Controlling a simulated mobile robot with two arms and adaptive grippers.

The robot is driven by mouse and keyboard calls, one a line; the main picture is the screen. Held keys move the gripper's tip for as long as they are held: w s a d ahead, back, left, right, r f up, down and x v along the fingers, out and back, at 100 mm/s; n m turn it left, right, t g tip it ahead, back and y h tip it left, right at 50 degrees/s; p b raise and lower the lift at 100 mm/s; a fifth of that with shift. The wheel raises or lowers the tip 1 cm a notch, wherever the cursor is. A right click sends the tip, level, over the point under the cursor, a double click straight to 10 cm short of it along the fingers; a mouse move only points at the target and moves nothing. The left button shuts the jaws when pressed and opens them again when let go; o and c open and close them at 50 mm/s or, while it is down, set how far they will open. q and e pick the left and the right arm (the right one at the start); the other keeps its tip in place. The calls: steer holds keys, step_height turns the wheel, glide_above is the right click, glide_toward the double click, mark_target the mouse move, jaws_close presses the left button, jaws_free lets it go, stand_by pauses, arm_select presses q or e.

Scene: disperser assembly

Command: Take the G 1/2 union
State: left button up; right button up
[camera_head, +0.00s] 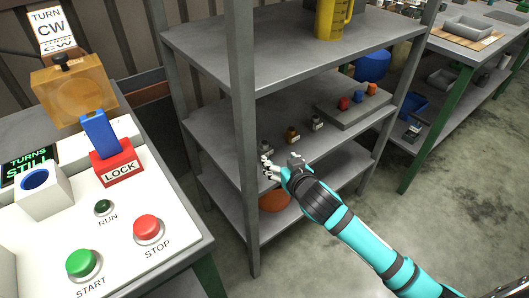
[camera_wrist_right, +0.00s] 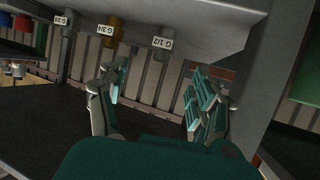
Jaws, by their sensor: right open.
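The G 1/2 union is a small grey fitting (camera_head: 266,145) at the near left end of a row on the middle shelf. In the right wrist view its white G 1/2 label (camera_wrist_right: 160,42) is readable, and the grey union (camera_wrist_right: 161,56) is partly hidden by it. My right gripper (camera_head: 281,164) is open and empty just in front of the union, at the shelf's front edge. In the wrist view its two spread fingers (camera_wrist_right: 155,97) lie on either side of the union's line, apart from it. My left gripper is not in view.
A brass fitting (camera_head: 291,134) and another grey fitting (camera_head: 316,122) stand farther along the shelf, labelled G 3/4 and G 3/8. A raised grey block (camera_head: 352,112) holds red, blue and orange parts. A shelf post (camera_head: 243,130) stands left of the gripper. A control panel is at left.

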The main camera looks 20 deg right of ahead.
mark_target(266, 148)
steer(key=b+x, duration=0.1)
steer(key=x, duration=0.5)
steer(key=shift+f, duration=0.1)
steer(key=x, duration=0.1)
steer(key=b+x, duration=0.1)
steer(key=x, duration=0.2)
steer(key=shift+a, duration=0.3)
steer(key=shift+w, duration=0.55)
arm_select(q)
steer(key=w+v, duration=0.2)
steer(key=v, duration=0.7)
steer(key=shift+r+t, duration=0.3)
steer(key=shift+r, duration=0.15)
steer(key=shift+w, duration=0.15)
arm_select(e)
steer(key=shift+c, duration=0.5)
jaws_close()
